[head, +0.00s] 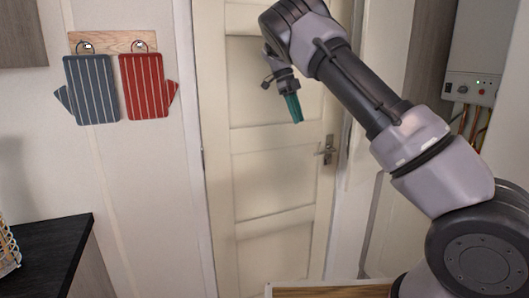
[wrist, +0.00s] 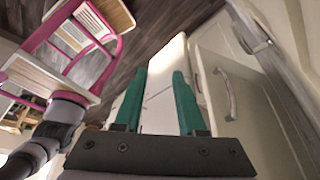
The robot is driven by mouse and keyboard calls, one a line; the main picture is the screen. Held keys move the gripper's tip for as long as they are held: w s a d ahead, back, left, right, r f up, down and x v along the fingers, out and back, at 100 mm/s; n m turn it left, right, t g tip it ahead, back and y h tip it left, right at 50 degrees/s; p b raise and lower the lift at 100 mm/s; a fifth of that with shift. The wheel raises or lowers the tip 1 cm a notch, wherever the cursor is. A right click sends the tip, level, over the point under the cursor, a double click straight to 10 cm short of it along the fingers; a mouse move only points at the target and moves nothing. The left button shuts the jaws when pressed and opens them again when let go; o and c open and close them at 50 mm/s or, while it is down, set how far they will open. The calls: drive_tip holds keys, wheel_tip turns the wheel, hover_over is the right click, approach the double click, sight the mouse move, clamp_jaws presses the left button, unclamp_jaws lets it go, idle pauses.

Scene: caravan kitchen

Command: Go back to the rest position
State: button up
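My gripper (head: 293,108) is raised in front of the cream door (head: 272,170) in the head view, its green fingers pointing down. In the wrist view the two green fingers of my gripper (wrist: 158,100) stand apart with nothing between them. The gripper is open and empty. My arm reaches up from the lower right of the head view and bends over at the top.
A blue oven mitt (head: 91,90) and a red one (head: 145,87) hang on the left wall. A dark worktop (head: 50,250) is at lower left. A boiler (head: 472,85) is at upper right.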

drive_tip(key=s+d+r+n+t+y, duration=0.3)
drive_tip(key=s+d+r+n+y, duration=0.3)
drive_tip(key=s+d+r+n, duration=0.6)
drive_tip(key=s+f+n+t, duration=0.1)
drive_tip(key=s+n+t, duration=0.5)
drive_tip(key=s, duration=1.7)
drive_tip(key=shift+s+d+n+t, duration=0.3)
drive_tip(key=shift+s+d+n, duration=0.1)
drive_tip(key=shift+n, duration=0.8)
